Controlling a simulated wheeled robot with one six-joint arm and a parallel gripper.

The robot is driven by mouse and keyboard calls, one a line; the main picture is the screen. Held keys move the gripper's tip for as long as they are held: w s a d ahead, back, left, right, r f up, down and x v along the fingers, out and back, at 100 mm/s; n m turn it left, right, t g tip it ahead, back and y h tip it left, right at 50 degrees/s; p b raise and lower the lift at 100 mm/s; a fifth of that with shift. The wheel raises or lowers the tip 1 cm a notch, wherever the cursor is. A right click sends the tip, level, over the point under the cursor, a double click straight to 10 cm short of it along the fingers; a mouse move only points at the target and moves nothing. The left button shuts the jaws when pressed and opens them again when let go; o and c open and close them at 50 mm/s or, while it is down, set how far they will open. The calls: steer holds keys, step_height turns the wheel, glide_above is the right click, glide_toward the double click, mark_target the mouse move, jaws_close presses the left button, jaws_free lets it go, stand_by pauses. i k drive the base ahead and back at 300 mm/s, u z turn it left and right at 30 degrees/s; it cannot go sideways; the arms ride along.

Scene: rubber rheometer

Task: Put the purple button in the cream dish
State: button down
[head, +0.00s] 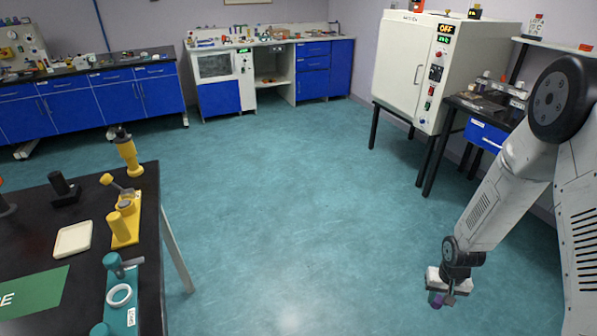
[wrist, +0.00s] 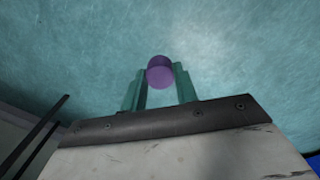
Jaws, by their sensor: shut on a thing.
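My gripper (head: 440,292) hangs at the lower right of the head view, over the open floor and well to the right of the black table. Its teal fingers are shut on the purple button (wrist: 160,71), which shows between the fingertips in the wrist view. In the head view the purple button (head: 436,299) is a small spot at the gripper's end. The cream dish (head: 73,240) is a shallow square dish on the black table at the left. It is empty.
The black table (head: 95,195) also bears a yellow stand (head: 124,225), a teal stand (head: 121,300), a black knobbed piece (head: 64,188) and a green mat (head: 35,303). A white oven cabinet (head: 410,70) stands at the back right. The teal floor (head: 290,210) between is clear.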

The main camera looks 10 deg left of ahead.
mark_target(73, 245)
steer(key=z, duration=0.05)
steer(key=i, duration=2.55)
steer(key=u, duration=2.3)
